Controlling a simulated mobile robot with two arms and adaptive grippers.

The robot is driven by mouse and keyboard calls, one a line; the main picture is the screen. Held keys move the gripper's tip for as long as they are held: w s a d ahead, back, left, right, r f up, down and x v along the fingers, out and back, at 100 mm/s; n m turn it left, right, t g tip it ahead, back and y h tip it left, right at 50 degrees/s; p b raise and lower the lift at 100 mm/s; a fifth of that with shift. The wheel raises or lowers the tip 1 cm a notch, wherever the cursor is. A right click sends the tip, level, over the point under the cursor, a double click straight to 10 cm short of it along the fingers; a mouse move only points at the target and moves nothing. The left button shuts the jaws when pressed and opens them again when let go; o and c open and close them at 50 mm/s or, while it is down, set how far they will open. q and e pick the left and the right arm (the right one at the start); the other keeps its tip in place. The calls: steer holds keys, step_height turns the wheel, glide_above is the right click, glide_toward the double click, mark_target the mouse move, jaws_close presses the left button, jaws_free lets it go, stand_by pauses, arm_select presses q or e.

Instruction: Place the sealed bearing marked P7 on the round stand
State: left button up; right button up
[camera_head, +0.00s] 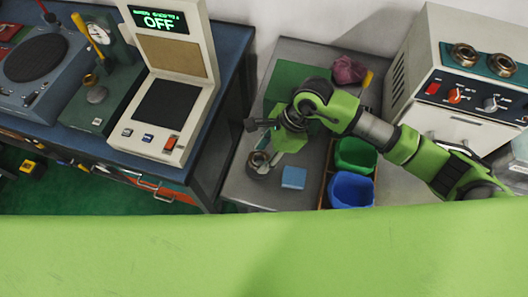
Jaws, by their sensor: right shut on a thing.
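My right arm reaches in from the right, and my right gripper (270,152) points down over the grey table. It is shut on a metal bearing ring (259,158) at the table's front left part. The ring sits on or just above a round grey piece, which may be the round stand; I cannot tell whether they touch. No P7 mark can be read. Two more bearing rings, left (463,54) and right (502,65), lie on top of the cream machine. My left gripper is not in view.
A blue block (294,178) lies right of the held ring. Green (356,154) and blue (351,190) bins stand further right. A crumpled purple cloth (347,70) lies at the back. A cream device (170,85) reading OFF stands on the blue bench at left.

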arm_select(q)
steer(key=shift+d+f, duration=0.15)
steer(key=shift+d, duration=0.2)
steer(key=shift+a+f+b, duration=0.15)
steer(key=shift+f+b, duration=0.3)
steer(key=shift+b, duration=0.15)
stand_by(0.5)
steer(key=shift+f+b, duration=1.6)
arm_select(e)
steer(key=shift+f, duration=1.25)
steer(key=o, duration=1.1)
steer(key=shift+o, duration=0.2)
arm_select(q)
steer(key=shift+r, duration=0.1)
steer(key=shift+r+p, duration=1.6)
steer(key=shift+p, duration=0.1)
arm_select(e)
steer(key=shift+r, duration=3.5)
